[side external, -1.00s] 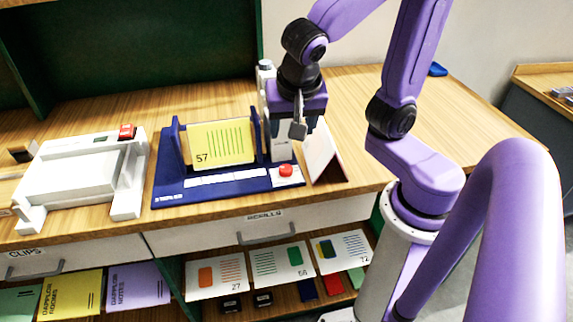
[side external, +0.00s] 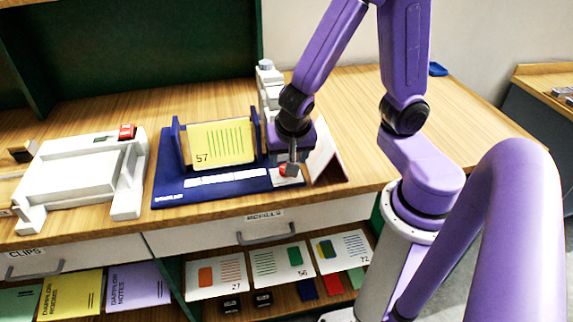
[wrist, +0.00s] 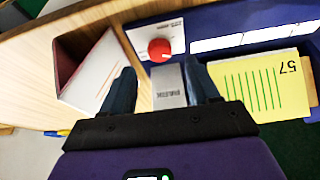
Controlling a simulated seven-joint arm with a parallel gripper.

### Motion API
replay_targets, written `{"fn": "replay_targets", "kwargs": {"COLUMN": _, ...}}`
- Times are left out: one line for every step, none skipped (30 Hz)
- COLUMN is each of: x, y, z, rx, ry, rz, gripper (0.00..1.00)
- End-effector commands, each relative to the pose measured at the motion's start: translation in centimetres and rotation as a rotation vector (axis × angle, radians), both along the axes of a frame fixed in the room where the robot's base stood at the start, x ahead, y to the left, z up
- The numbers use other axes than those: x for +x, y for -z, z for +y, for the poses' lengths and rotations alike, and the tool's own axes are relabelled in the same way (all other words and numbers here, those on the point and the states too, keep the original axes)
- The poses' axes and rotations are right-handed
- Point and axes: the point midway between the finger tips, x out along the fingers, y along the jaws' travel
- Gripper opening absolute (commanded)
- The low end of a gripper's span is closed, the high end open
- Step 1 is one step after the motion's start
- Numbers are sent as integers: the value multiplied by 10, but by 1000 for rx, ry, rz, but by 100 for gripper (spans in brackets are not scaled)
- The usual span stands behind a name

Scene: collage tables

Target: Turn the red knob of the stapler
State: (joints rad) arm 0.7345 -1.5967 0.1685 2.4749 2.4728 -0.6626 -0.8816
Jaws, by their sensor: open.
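The red knob (wrist: 160,49) sits on a white plate (wrist: 172,33) at the front right corner of the stapler's blue base (side external: 215,186). In the side view the knob (side external: 284,172) is partly hidden behind a finger. My gripper (side external: 290,168) is low, right over the knob in that view; whether it touches cannot be told. In the wrist view my gripper (wrist: 160,82) has its two fingers apart and empty, with the knob beyond the tips, between their lines. The white stapler body (side external: 267,90) rises behind my gripper.
A yellow card (side external: 222,143) marked 57 stands on the blue base. A folded white card stand (side external: 322,150) is close to the right of my gripper. A white machine (side external: 80,180) stands at left.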

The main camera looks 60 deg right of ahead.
Motion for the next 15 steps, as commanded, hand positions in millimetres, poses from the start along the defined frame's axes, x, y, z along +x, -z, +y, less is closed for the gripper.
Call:
{"fn": "replay_targets", "kwargs": {"x": 1, "y": 6, "z": -2, "rx": -4, "ry": 3, "rz": 2, "gripper": 60}}
{"fn": "replay_targets", "kwargs": {"x": 2, "y": 9, "z": -4, "rx": -3, "ry": 2, "rz": 2, "gripper": 60}}
{"fn": "replay_targets", "kwargs": {"x": 3, "y": 13, "z": -5, "rx": -3, "ry": 3, "rz": 3, "gripper": 60}}
{"fn": "replay_targets", "kwargs": {"x": 4, "y": 17, "z": -5, "rx": -2, "ry": 2, "rz": 3, "gripper": 60}}
{"fn": "replay_targets", "kwargs": {"x": 4, "y": 20, "z": -7, "rx": -3, "ry": 2, "rz": 5, "gripper": 60}}
{"fn": "replay_targets", "kwargs": {"x": 6, "y": 24, "z": -7, "rx": -1, "ry": 2, "rz": 4, "gripper": 60}}
{"fn": "replay_targets", "kwargs": {"x": 7, "y": 26, "z": -8, "rx": -1, "ry": 2, "rz": 3, "gripper": 60}}
{"fn": "replay_targets", "kwargs": {"x": 8, "y": 28, "z": -9, "rx": -2, "ry": 2, "rz": 2, "gripper": 60}}
{"fn": "replay_targets", "kwargs": {"x": 8, "y": 32, "z": -10, "rx": -2, "ry": 2, "rz": 2, "gripper": 60}}
{"fn": "replay_targets", "kwargs": {"x": 9, "y": 34, "z": -11, "rx": -1, "ry": 2, "rz": 1, "gripper": 60}}
{"fn": "replay_targets", "kwargs": {"x": 10, "y": 36, "z": -11, "rx": -1, "ry": 2, "rz": 1, "gripper": 60}}
{"fn": "replay_targets", "kwargs": {"x": 11, "y": 38, "z": -12, "rx": -1, "ry": 3, "rz": 1, "gripper": 60}}
{"fn": "replay_targets", "kwargs": {"x": 11, "y": 40, "z": -12, "rx": 0, "ry": 2, "rz": 0, "gripper": 60}}
{"fn": "replay_targets", "kwargs": {"x": 11, "y": 41, "z": -13, "rx": 0, "ry": 1, "rz": 0, "gripper": 60}}
{"fn": "replay_targets", "kwargs": {"x": 12, "y": 43, "z": -13, "rx": 0, "ry": 1, "rz": 1, "gripper": 60}}
